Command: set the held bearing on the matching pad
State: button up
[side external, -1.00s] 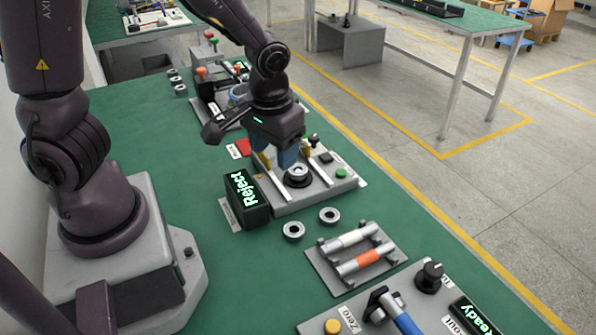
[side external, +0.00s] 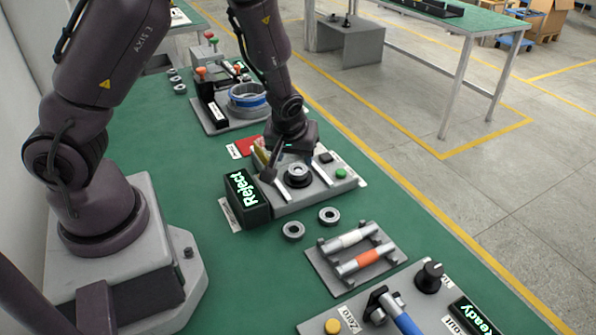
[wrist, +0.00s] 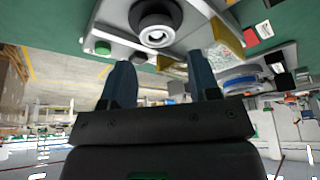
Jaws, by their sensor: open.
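A metal bearing (side external: 298,171) sits on the round dark seat of the grey test fixture (side external: 318,192). It also shows at the top of the wrist view (wrist: 157,32). My gripper (wrist: 158,62) is open, with nothing between its two blue-grey fingers. The fixture's display (side external: 246,192) reads "Reject".
Two loose bearings (side external: 292,230) (side external: 329,216) lie on the green table in front of the fixture. A rack (side external: 355,258) with a white and an orange cylinder stands nearer. A station with a blue-ringed part (side external: 248,97) stands behind. The table's right edge runs beside the fixture.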

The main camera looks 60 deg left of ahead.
aim_at(299, 169)
jog(key=shift+x, duration=2.8)
jog(key=shift+w, duration=0.1)
jog(key=shift+c, duration=0.5)
jog(key=c, duration=0.7)
jog(key=shift+r, duration=0.1)
